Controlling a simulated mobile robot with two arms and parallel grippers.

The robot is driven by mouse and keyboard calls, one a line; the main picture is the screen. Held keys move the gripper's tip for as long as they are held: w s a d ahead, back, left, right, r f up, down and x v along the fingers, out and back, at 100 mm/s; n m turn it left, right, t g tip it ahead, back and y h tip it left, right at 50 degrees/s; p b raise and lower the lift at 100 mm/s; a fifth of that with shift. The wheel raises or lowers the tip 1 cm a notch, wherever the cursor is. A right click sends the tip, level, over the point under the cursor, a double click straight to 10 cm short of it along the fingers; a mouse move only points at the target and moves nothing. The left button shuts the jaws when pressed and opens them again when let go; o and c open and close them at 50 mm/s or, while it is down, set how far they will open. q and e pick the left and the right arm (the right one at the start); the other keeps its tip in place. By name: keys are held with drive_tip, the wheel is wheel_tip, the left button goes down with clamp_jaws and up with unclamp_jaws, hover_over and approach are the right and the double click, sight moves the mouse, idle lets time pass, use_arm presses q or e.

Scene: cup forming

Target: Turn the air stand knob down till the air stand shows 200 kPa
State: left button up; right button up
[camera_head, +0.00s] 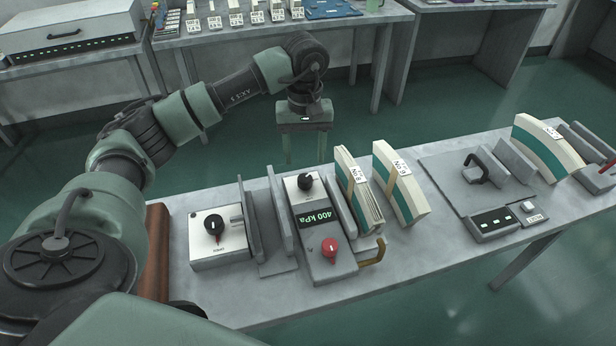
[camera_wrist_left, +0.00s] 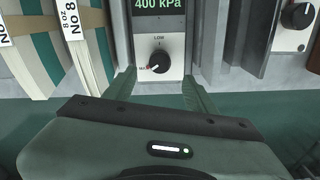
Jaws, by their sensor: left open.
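The air stand (camera_head: 325,265) is a grey upright unit on the table, and its green display (camera_head: 316,218) reads 400 kPa. A black knob (camera_head: 305,181) sits on its white far plate, and a red knob (camera_head: 330,247) is on its near part. In the left wrist view the black knob (camera_wrist_left: 158,62) has a pale pointer mark and a LOW label above it. My left gripper (camera_head: 305,160) is open and empty, fingers pointing down, near the far end of the stand. Its fingers (camera_wrist_left: 158,85) lie either side of the knob's column, apart from the knob. My right gripper is not in view.
A white box with a black knob (camera_head: 214,226) stands left of the stand, with grey upright plates (camera_head: 268,225) between. Cup blank stacks (camera_head: 358,190) (camera_head: 400,185) stand close on the right. A grey panel with green lights (camera_head: 492,222) lies farther right.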

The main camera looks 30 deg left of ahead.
sight(305, 178)
use_arm(q)
drive_tip(key=shift+s+f, duration=0.15)
drive_tip(key=shift+f, duration=0.25)
wheel_tip(305, 178, down, 6)
drive_tip(key=shift+d+f+p, duration=0.1)
drive_tip(key=shift+f+p, duration=0.15)
drive_tip(key=shift+p, duration=0.45)
clamp_jaws()
